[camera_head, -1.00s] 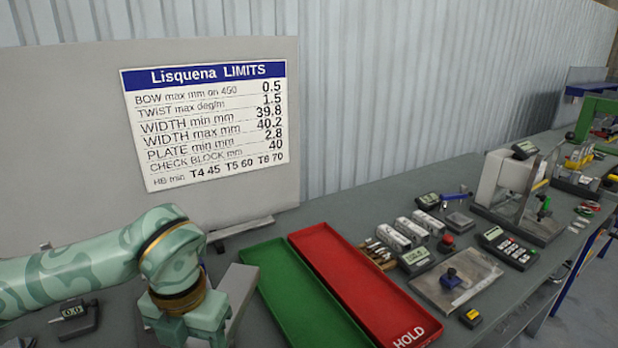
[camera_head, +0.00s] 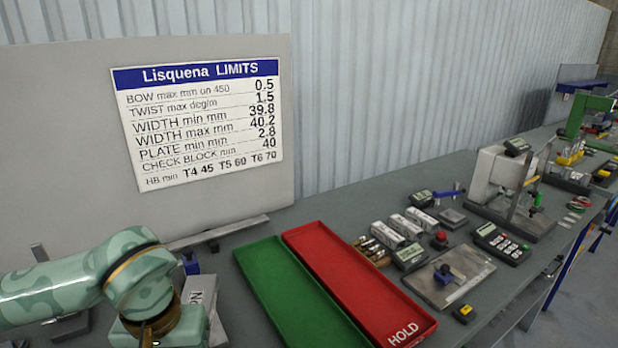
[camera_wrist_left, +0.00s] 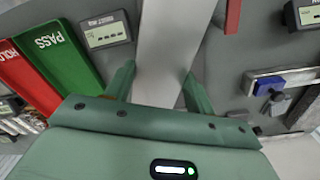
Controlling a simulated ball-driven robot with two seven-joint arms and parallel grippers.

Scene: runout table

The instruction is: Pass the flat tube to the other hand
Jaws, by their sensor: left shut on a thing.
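The flat tube (camera_wrist_left: 165,50) is a pale grey, smooth bar in the left wrist view. It runs from the top edge down between the fingers of my left gripper (camera_wrist_left: 158,88), which is shut on it. Its far end is cut off by the frame. In the head view my left wrist shows at the bottom left, but its fingertips are below the frame edge. I cannot make out the tube for sure there. My right gripper is in neither view.
The green tray (camera_head: 300,290) and red HOLD tray (camera_head: 360,285) lie side by side and look empty. Gauges, white blocks and a metal plate (camera_head: 450,275) stand to their right. A grey block (camera_head: 203,298) is close beside my left wrist. A limits board (camera_head: 195,125) stands behind.

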